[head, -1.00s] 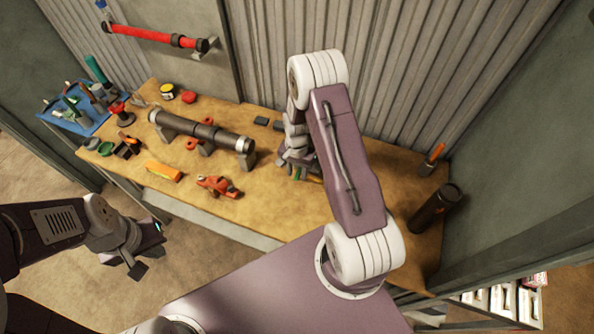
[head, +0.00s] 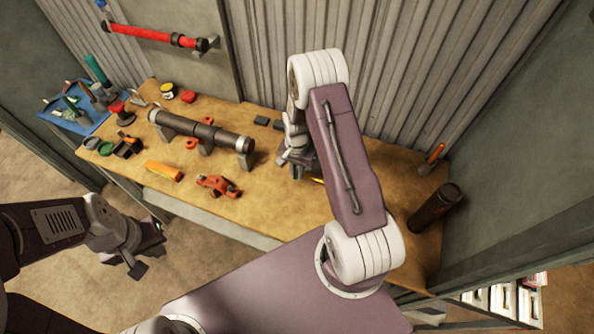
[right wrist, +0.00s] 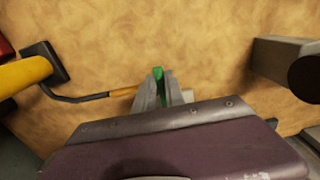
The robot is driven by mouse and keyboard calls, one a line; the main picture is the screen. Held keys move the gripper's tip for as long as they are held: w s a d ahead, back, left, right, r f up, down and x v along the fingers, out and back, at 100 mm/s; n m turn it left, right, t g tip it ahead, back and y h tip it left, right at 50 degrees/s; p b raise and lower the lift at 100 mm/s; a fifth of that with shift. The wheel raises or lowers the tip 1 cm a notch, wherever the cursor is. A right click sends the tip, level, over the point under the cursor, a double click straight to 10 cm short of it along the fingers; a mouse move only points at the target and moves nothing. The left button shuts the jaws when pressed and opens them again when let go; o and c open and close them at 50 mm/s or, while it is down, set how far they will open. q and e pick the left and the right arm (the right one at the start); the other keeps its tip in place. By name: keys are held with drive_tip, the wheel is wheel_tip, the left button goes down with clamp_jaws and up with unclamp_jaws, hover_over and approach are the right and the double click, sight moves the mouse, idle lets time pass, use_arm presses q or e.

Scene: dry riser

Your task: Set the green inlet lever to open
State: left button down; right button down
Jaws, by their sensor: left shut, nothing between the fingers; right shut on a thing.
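My right gripper (right wrist: 160,90) is shut on a green piece (right wrist: 158,74), which looks like the green lever. Only its tip shows between the fingers in the right wrist view; the rest is hidden. In the head view my right gripper (head: 291,164) is low over the workbench, right of the dark pipe section (head: 198,130), and my own arm hides much of that spot. The lever's setting cannot be told. My left gripper (head: 140,262) is shut and empty, off the front of the bench at the left.
A blue tray (head: 60,117) is far left.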

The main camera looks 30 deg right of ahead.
drive_tip(key=shift+d+n, duration=0.15)
drive_tip(key=shift+n, duration=0.15)
idle(0.6)
drive_tip(key=d+n, duration=0.1)
drive_tip(key=n, duration=0.2)
drive_tip(key=s+d+n+b, duration=0.1)
drive_tip(key=d+n, duration=0.1)
drive_tip(key=n, duration=0.1)
drive_tip(key=d+n+b, duration=0.1)
drive_tip(key=n, duration=0.3)
drive_tip(key=shift+s+d, duration=0.2)
drive_tip(key=shift+s, duration=0.2)
drive_tip(key=shift+w+d+n+b, duration=0.2)
drive_tip(key=shift+d+n, duration=0.3)
drive_tip(key=shift+n, duration=0.65)
drive_tip(key=shift+w+d+n+b, duration=0.2)
drive_tip(key=shift+d+n, duration=0.35)
drive_tip(key=shift+n, duration=0.65)
drive_tip(key=shift+w+d+n+b, duration=0.2)
drive_tip(key=shift+d+n, duration=0.3)
drive_tip(key=shift+n, duration=0.65)
drive_tip(key=c, duration=1.4)
unclamp_jaws()
